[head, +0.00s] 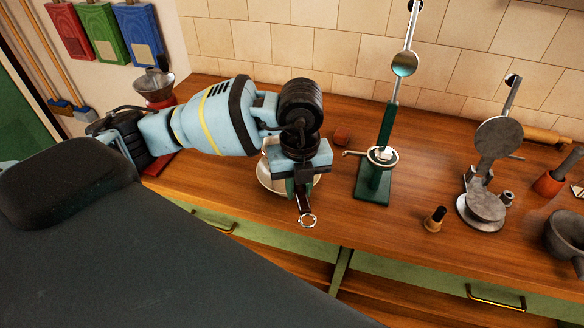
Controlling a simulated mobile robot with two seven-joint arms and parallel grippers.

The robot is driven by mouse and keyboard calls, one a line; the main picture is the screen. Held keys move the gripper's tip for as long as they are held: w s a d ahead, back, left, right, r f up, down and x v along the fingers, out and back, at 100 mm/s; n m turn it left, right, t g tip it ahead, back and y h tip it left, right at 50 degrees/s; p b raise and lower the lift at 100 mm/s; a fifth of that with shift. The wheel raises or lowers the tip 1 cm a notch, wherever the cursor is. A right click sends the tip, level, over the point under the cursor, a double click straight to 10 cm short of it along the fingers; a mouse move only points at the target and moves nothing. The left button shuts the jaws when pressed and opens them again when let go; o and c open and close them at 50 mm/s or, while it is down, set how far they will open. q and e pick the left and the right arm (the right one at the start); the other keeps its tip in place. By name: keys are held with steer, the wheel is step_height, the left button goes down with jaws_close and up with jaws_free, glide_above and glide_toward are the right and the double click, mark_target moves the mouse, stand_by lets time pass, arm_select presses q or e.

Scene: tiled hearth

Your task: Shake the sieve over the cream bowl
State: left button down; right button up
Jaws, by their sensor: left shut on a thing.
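The cream bowl (266,178) stands on the wooden counter, largely hidden behind my left gripper and wrist. My left gripper (303,184) is in front of and above the bowl, shut on a dark handle (304,203) with a metal ring at its end. The handle points down toward the counter's front edge in the picture. This looks like the sieve's handle; the sieve's mesh is hidden behind the gripper, so I cannot tell what is in it. My right gripper is not in view.
A green press (374,185) with a raised lever stands right of the bowl. Farther right are a grey metal press (484,208), a small wooden-based tool (435,219) and a grey mortar (566,236). The counter's front is mostly clear.

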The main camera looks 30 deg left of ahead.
arm_select(q)
steer(key=shift+r, duration=2.35)
steer(key=shift+w, duration=0.1)
